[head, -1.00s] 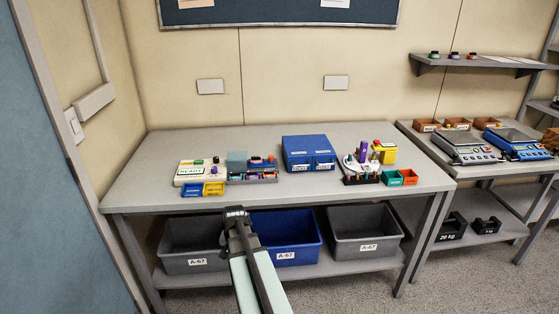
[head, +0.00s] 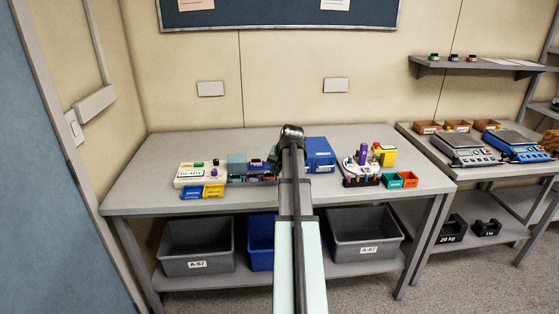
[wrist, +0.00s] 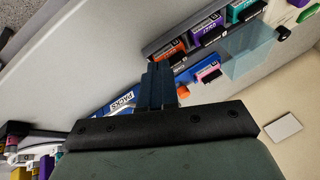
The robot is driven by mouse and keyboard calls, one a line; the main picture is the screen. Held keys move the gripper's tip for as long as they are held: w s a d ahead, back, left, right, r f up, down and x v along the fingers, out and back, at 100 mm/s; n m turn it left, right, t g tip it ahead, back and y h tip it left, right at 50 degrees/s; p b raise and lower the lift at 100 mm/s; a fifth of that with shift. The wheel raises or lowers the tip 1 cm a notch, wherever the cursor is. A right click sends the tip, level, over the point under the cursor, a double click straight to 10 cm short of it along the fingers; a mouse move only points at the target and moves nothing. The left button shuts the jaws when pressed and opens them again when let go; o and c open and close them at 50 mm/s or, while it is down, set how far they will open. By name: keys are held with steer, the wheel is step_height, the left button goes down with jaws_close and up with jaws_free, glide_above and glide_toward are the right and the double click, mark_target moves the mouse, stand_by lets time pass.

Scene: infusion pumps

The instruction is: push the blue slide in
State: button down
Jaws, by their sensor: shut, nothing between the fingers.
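My gripper (wrist: 160,82) is shut and empty, its dark fingers together in the wrist view, over the bench between the pump group and a blue cabinet. Just past the fingertips is a blue piece (wrist: 187,76) with a pink block in it; it looks like the slide, but I cannot tell how far out it sits. Beside it a grey rack (wrist: 150,47) holds orange, purple and teal modules. A clear bluish box (wrist: 248,52) stands next to them. Contact between fingers and blue piece cannot be told. In the head view my arm hides part of this group.
The blue cabinet (head: 320,152) stands close to my gripper; its PACKS label (wrist: 122,102) shows in the wrist view. A white READY device (head: 190,172) and blue and yellow bins (head: 203,191) are left. Coloured parts (head: 362,170) stand right. The bench front (head: 150,195) is clear.

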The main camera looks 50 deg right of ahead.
mark_target(256, 163)
steer(key=w+d+r+n+t+y, duration=0.1)
steer(key=d+r+n+t, duration=0.3)
steer(key=d, duration=0.6)
steer(key=shift+m+g, duration=0.7)
steer(key=shift+g, duration=0.2)
steer(key=x, duration=0.9)
steer(key=shift+w+r, duration=0.25)
steer(key=shift+w, duration=0.1)
steer(key=w+a, duration=0.6)
steer(key=shift+w+a, duration=0.15)
steer(key=shift+a, duration=0.05)
steer(key=shift+r, duration=0.1)
